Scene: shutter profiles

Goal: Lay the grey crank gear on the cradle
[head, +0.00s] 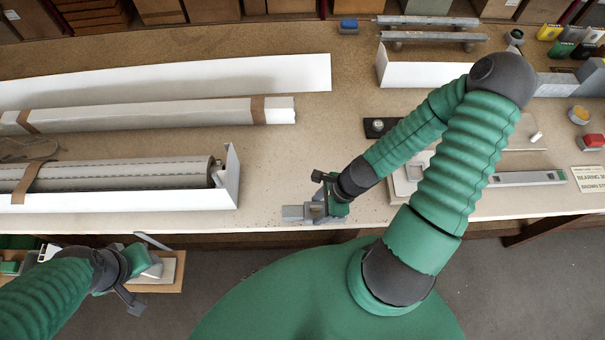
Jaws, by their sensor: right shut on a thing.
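My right gripper (322,208) is at the front edge of the bench, near the middle of the view. It is shut on a small grey block-like piece (295,213), which I take to be the grey crank gear. The gripper partly hides it, and I cannot tell whether it touches the bench. I cannot tell for sure which thing is the cradle. A pale block-like fixture (404,185) lies right of the gripper, partly behind my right arm. My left gripper (142,282) is low at the left, off the bench front; its jaws are unclear.
A long white open box (120,205) with a slatted roll lies left on the bench (270,150). A wrapped white length (170,113) lies behind it. A grey level-like bar (527,178) and a red-topped block (591,141) lie right.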

